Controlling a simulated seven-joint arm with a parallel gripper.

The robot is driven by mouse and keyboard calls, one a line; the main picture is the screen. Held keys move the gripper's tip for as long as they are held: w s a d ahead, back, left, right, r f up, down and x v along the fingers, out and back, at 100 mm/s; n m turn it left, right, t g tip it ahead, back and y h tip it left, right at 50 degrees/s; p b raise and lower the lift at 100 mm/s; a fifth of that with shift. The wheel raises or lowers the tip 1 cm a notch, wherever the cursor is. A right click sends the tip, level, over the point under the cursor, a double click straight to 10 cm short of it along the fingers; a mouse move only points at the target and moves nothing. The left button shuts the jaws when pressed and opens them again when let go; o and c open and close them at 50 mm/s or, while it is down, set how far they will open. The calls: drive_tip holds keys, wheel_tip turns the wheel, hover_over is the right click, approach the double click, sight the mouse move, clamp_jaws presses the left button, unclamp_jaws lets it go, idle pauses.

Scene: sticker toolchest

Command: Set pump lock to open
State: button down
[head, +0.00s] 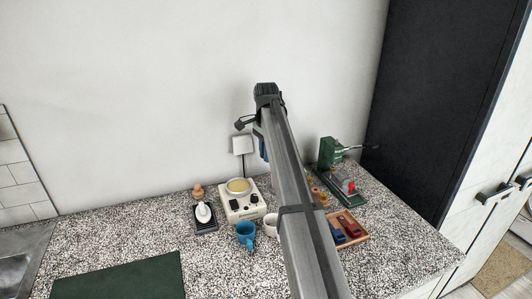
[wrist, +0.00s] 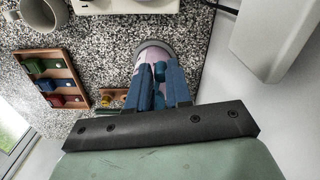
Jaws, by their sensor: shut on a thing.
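In the wrist view my gripper (wrist: 160,70) points down with its two blue fingers close about a pale lilac, bottle-like thing (wrist: 152,54) with a grey rim. The fingers cover much of it, so its top and any lock marking are hidden. Teal round parts show between the fingers. In the head view a blue finger (head: 263,149) shows beside my arm, above the back of the counter. My arm hides the lilac thing there. I cannot make out a pump lock or its setting in either view.
A cream appliance (head: 242,206), a blue mug (head: 245,236) and a white object on a dark base (head: 204,213) stand left of my arm. A green machine (head: 330,153) and a wooden tray (head: 363,232) of coloured pieces stand right. The wall is close behind; the left counter is clearer.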

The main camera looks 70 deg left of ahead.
drive_tip(key=shift+w+d+n, duration=0.2)
drive_tip(key=shift+d+n, duration=0.55)
drive_tip(key=shift+n, duration=1.05)
drive_tip(key=shift+w+d+n, duration=0.15)
drive_tip(key=shift+d+n, duration=0.6)
drive_tip(key=shift+n, duration=1.05)
drive_tip(key=shift+w+d+n, duration=0.2)
drive_tip(key=shift+d+n, duration=0.55)
drive_tip(key=shift+n, duration=1.05)
drive_tip(key=c, duration=1.1)
unclamp_jaws()
drive_tip(key=shift+d, duration=0.1)
